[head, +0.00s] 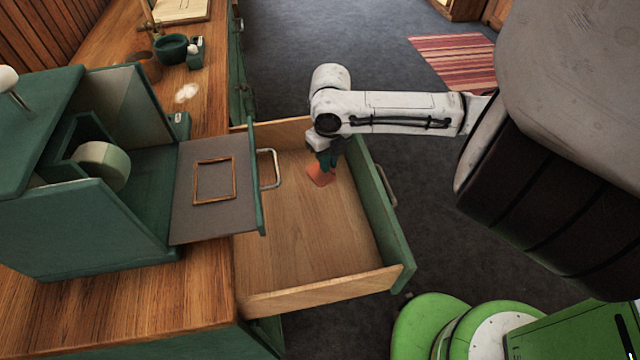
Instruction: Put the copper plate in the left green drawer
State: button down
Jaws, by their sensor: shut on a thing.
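My gripper (324,160) is at the end of my arm, pointing down over the open green-fronted drawer (300,250). It is shut on a small orange-copper piece, which I take for the copper plate (320,176). The plate hangs tilted below the jaws, inside the outline of the drawer, toward its far end. I cannot tell whether it touches the wooden drawer floor. The drawer is pulled out from the counter and otherwise looks empty. My gripper hides part of the plate.
A green cabinet (60,235) stands on the wooden counter (120,310). Its small grey drawer (190,220) sticks out beside the big drawer, with a thin copper-coloured frame (198,185) on it. A dark green bowl (172,48) stands farther back. A green stool (425,325) is at lower right.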

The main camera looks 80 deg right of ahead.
aim_at(328, 177)
jog(key=shift+f, duration=3.05)
jog(key=shift+f, duration=0.2)
jog(key=c, duration=1.2)
grip_release()
notch_tip(328, 177, up, 12)
jog(key=shift+r, duration=0.2)
